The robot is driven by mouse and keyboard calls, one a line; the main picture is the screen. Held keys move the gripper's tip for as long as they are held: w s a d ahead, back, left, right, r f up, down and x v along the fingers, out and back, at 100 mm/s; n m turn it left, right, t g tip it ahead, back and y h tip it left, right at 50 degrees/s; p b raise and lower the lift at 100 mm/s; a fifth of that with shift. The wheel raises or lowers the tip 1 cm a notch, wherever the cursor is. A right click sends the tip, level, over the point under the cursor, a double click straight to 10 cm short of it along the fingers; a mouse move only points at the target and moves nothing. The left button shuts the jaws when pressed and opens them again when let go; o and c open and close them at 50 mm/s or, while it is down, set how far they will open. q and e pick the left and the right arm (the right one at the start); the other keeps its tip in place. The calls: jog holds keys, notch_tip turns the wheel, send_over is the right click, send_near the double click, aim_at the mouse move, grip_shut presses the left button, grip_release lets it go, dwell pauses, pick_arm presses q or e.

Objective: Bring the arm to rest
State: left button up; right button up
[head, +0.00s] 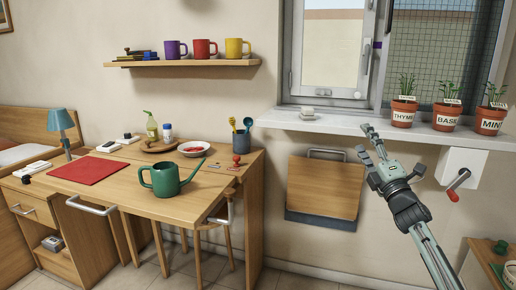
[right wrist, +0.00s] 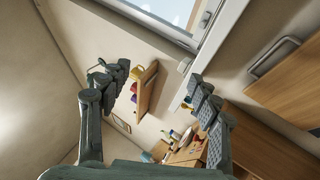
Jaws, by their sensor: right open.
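My right gripper (head: 376,152) is raised in front of the wall below the window sill, with its arm coming up from the lower right in the head view. Its fingers are spread and nothing is between them. In the right wrist view the same gripper (right wrist: 148,80) shows one finger on each side with an empty gap. It looks apart from the sill and the folded wooden wall panel, though the exact distance is hard to tell. My left gripper is not in view.
A window sill (head: 300,125) carries several herb pots (head: 446,117). A crank (head: 459,184) sticks out of a white box at right. A wooden panel (head: 324,188) hangs on the wall. A desk (head: 185,205) with a green watering can (head: 166,178) stands left; a mug shelf (head: 185,63) is above.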

jog(key=w+d+f+m+g+h, duration=0.2)
jog(key=d+f+m+g+h, duration=0.55)
jog(key=f+m, duration=0.65)
jog(key=s+d+f+m+g, duration=0.2)
jog(key=s+f+m+g, duration=0.1)
jog(key=f+m, duration=0.15)
jog(key=s+d+f+m+g, duration=0.2)
jog(key=s+f+m+g, duration=0.15)
jog(key=f, duration=0.25)
jog(key=s+a+f+n+g, duration=0.1)
jog(key=s+a+f, duration=0.3)
jog(key=s+f, duration=0.55)
jog(key=s+a+f+g, duration=0.1)
jog(key=s+a+f, duration=0.3)
jog(key=s+f, duration=0.55)
jog(key=s+a+f+g, duration=0.1)
jog(key=s+f, duration=0.3)
jog(key=s, duration=0.4)
jog(key=s+a+f+g+y, duration=0.1)
jog(key=s+a+f, duration=0.2)
jog(key=s+f, duration=0.2)
jog(key=s+a+f+g+y, duration=0.1)
jog(key=s+f, duration=0.4)
jog(key=s, duration=0.5)
jog(key=shift+s+a+f+g, duration=0.15)
jog(key=shift+s+a+g, duration=0.15)
jog(key=shift+s+a, duration=0.1)
